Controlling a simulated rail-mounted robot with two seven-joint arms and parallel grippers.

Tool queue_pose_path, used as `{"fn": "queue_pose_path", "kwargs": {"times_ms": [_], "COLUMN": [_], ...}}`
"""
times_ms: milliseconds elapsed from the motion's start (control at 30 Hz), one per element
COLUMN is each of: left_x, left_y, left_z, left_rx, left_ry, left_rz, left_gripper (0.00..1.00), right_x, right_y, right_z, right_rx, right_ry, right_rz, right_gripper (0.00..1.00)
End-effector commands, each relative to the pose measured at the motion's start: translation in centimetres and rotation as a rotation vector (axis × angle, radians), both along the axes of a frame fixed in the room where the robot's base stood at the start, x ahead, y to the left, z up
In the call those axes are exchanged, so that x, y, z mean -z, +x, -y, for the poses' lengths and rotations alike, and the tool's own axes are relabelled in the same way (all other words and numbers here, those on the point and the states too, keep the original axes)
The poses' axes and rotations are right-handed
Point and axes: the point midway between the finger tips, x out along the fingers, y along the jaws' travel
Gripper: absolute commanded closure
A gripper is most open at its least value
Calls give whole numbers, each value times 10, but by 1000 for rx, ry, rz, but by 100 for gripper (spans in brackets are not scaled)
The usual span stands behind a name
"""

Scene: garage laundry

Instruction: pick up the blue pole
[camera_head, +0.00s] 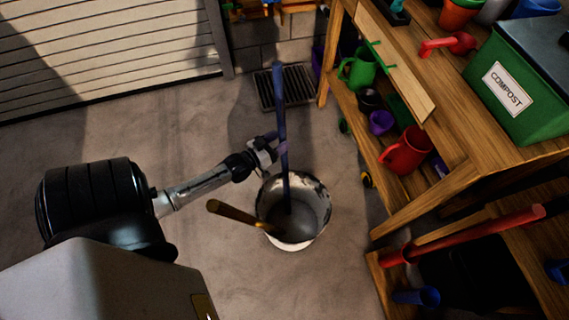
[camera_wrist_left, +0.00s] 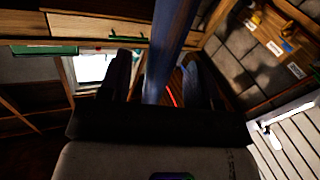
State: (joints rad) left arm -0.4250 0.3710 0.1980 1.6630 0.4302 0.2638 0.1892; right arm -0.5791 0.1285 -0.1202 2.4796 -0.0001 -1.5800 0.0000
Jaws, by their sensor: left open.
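The blue pole (camera_head: 280,105) stands nearly upright in a white bucket (camera_head: 318,185) on the floor in the head view. A brown pole (camera_head: 235,213) leans out of the same bucket to the left. My left gripper (camera_head: 277,148) is at the blue pole, above the bucket's rim. In the left wrist view the blue pole (camera_wrist_left: 170,45) passes between the two open fingers of my left gripper (camera_wrist_left: 160,85). I cannot tell whether either finger touches it. My right gripper is in neither view.
A wooden shelf bench (camera_head: 455,130) stands right of the bucket, with watering cans, cups and a green compost bin (camera_head: 530,95). A red pole (camera_head: 480,232) sticks out at lower right. A floor grate (camera_head: 298,84) lies behind. The floor left of the bucket is clear.

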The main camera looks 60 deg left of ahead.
Motion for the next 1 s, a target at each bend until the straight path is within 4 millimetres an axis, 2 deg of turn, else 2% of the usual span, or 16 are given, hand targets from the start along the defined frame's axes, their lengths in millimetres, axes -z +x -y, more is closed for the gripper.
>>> {"fn": "queue_pose_path", "kwargs": {"times_ms": [33, 167, 467, 1000], "left_x": [3, 1, 0, 0], "left_y": [6, 16, 18, 18], "left_z": [-1, -3, -3, -3], "left_rx": [0, 0, -1, -1], "left_ry": [1, 2, 2, 1], "left_rz": [1, 1, -2, -1], "left_gripper": [43, 43, 43, 94], "right_x": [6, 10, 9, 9], "right_y": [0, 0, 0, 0], "right_z": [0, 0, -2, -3], "right_rx": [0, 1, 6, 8], "right_ry": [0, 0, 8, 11], "right_rz": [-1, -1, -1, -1], "right_gripper": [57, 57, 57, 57]}}
